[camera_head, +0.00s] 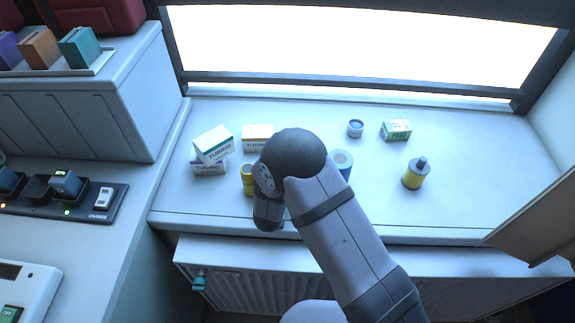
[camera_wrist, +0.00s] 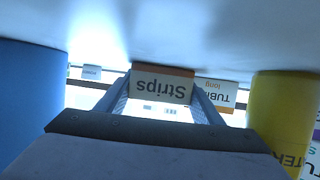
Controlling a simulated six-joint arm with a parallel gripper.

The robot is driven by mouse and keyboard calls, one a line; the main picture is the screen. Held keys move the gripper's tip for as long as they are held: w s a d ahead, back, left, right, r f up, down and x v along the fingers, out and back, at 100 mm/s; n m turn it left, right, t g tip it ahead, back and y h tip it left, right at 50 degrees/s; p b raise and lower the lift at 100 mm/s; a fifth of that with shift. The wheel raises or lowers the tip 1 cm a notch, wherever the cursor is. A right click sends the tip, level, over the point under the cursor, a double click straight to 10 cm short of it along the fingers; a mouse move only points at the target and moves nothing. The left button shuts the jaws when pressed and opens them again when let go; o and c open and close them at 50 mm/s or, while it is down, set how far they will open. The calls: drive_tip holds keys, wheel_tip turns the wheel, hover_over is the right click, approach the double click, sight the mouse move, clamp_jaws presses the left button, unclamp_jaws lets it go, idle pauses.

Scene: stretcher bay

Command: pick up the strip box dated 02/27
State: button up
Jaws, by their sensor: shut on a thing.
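In the wrist view, a white box with an orange-brown edge and the word "Strips" (camera_wrist: 163,86) sits between the two fingers of my gripper (camera_wrist: 162,98). The fingers are shut on its sides. The picture is upside down, with the pale counter surface at the top, and the box is at or close to that surface; I cannot tell whether it touches. No date is readable on the face I see. In the head view my arm hides the gripper and the box.
A blue cylinder (camera_wrist: 30,100) and a yellow one (camera_wrist: 282,110) flank my gripper. In the head view, tubing boxes (camera_head: 213,145) are stacked at left, another tubing box (camera_head: 257,138) stands behind, and a green-white box (camera_head: 396,130) and yellow bottle (camera_head: 413,175) stand right.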

drive_tip(key=shift+r, duration=0.1)
drive_tip(key=shift+r+b, duration=0.7)
drive_tip(key=shift+r, duration=4.2)
